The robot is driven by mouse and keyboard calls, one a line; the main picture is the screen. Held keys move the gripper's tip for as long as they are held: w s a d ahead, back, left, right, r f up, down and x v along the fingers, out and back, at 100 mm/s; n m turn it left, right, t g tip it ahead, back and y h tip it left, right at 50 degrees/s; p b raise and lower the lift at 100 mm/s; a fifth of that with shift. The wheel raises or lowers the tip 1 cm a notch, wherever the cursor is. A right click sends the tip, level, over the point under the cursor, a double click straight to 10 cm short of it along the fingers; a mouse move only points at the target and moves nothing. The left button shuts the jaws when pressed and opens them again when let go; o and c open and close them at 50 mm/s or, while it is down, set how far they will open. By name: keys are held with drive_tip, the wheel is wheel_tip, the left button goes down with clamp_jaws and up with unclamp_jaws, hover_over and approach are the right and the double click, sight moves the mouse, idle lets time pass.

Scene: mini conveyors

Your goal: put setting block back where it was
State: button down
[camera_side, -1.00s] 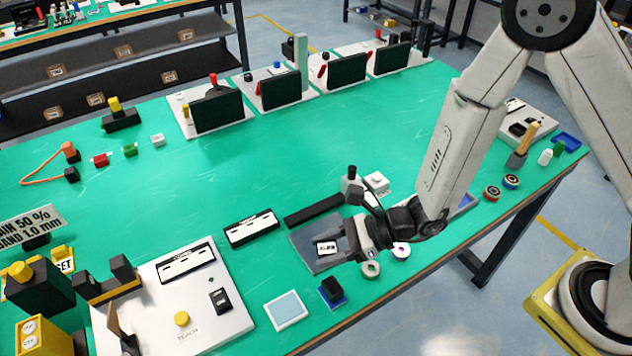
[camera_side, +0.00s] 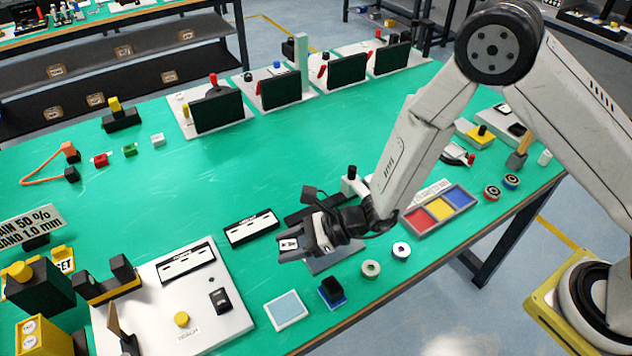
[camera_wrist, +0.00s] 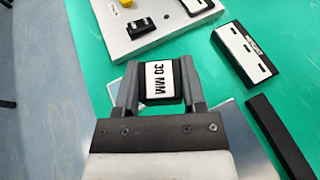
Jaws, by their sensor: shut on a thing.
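The setting block (camera_wrist: 160,82) is a dark block with a white label reading 30 MM. My gripper (camera_wrist: 158,88) is shut on it, with one finger on each side in the wrist view. In the side view my gripper (camera_side: 300,240) holds the block (camera_side: 288,244) at the left of the grey plate (camera_side: 340,260), seemingly above the table. The hand and wrist hide part of the plate. A black holder with a white label strip (camera_side: 251,228) lies to the left of the gripper; it also shows in the wrist view (camera_wrist: 243,54).
A white panel (camera_side: 235,315) with a yellow button stands at the left. A light-blue pad (camera_side: 286,310), a dark blue-based block (camera_side: 331,292) and two rings (camera_side: 371,268) lie near the front edge. A black bar (camera_wrist: 278,135) lies beside the plate.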

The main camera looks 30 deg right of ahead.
hover_over(268, 266)
drive_tip(key=f, duration=0.5)
drive_tip(key=shift+s+d+f, duration=0.2)
drive_tip(key=shift+s+f, duration=0.05)
drive_tip(key=shift+f, duration=0.15)
drive_tip(key=shift+w+a+f, duration=0.15)
drive_tip(key=shift+w+f, duration=0.05)
drive_tip(key=shift+f, duration=1.65)
drive_tip(key=shift+f, duration=0.15)
drive_tip(key=shift+c, duration=0.8)
unclamp_jaws()
drive_tip(key=shift+r, duration=0.2)
drive_tip(key=v, duration=1.2)
